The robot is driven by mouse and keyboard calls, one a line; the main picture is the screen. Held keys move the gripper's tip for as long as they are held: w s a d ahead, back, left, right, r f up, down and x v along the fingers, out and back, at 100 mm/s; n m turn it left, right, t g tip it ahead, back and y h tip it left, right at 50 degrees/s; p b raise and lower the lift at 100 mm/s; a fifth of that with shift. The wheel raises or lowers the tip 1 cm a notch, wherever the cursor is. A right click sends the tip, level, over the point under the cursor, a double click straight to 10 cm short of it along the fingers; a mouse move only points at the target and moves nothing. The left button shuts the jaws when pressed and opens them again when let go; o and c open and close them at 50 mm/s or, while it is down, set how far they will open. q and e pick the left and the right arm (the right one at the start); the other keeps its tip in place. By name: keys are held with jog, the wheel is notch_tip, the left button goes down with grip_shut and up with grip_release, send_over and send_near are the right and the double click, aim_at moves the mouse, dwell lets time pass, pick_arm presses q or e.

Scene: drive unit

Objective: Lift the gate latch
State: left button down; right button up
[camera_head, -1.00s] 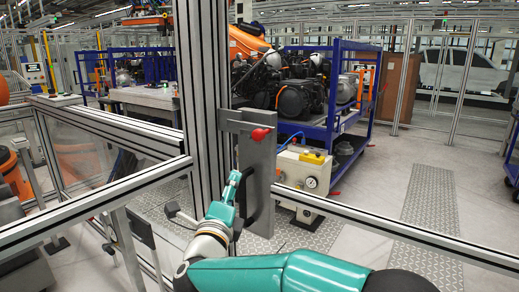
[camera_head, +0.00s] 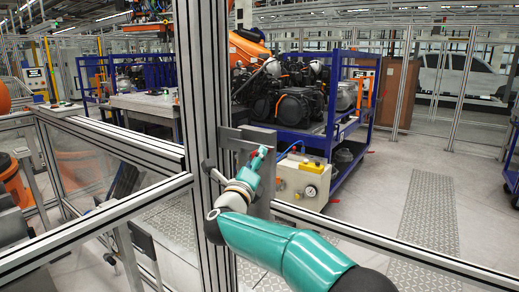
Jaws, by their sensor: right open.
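My right gripper (camera_head: 260,157) is teal and reaches up in front of the latch plate. The lower plate (camera_head: 267,185) is partly covered by my right wrist. My left gripper is not in view.
The tall gate post (camera_head: 205,100) stands just left of my right gripper, with fence rails (camera_head: 400,243) running to both sides. Behind the fence are a blue rack (camera_head: 345,95) with engine parts and a beige unit with a gauge (camera_head: 312,183). Open floor lies at the right.

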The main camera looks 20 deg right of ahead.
jog(key=shift+p+x, duration=0.3)
jog(key=shift+x, duration=0.9)
grip_shut()
